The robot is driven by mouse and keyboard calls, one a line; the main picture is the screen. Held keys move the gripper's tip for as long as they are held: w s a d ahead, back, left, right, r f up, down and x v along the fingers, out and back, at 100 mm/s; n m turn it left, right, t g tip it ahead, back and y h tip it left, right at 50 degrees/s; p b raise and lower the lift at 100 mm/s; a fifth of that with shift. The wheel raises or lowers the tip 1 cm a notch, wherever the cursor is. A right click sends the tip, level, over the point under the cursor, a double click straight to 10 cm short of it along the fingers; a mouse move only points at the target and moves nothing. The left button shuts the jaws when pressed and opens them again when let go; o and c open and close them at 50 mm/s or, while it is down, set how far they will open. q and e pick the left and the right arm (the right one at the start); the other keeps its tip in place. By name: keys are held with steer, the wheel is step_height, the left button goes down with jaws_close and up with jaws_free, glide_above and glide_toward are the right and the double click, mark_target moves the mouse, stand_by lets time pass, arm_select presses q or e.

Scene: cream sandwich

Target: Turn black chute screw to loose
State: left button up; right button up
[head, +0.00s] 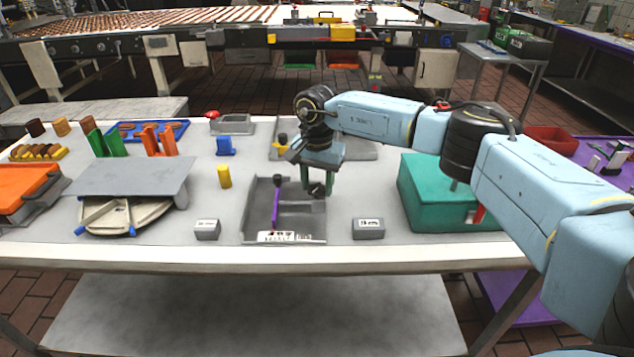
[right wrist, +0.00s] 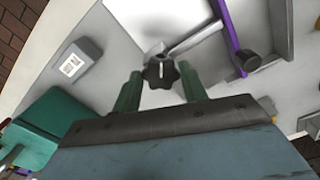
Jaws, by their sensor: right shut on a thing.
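The black chute screw (right wrist: 160,71) is a star-shaped knob with a pale line on its face. In the right wrist view it sits between the two green fingers of my right gripper (right wrist: 160,88). In the head view my right gripper (head: 318,184) points down at the right side of the grey chute (head: 310,226), shut on the screw, which is mostly hidden there. A purple bar (head: 276,204) runs along the chute; in the right wrist view the bar (right wrist: 229,28) has a dark round end. My left gripper is not in view.
A teal box (head: 430,190) stands right of the chute. Small grey label blocks (head: 368,229) (head: 207,230) flank it. A yellow cylinder (head: 224,177) and a blue piece (head: 226,146) stand to the left. A grey board (head: 130,177) lies further left.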

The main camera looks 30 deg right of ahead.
mark_target(317, 189)
steer(key=o, duration=1)
steer(key=shift+c, duration=0.2)
step_height(317, 189, up, 13)
steer(key=shift+r+p, duration=0.2)
steer(key=shift+p, duration=0.2)
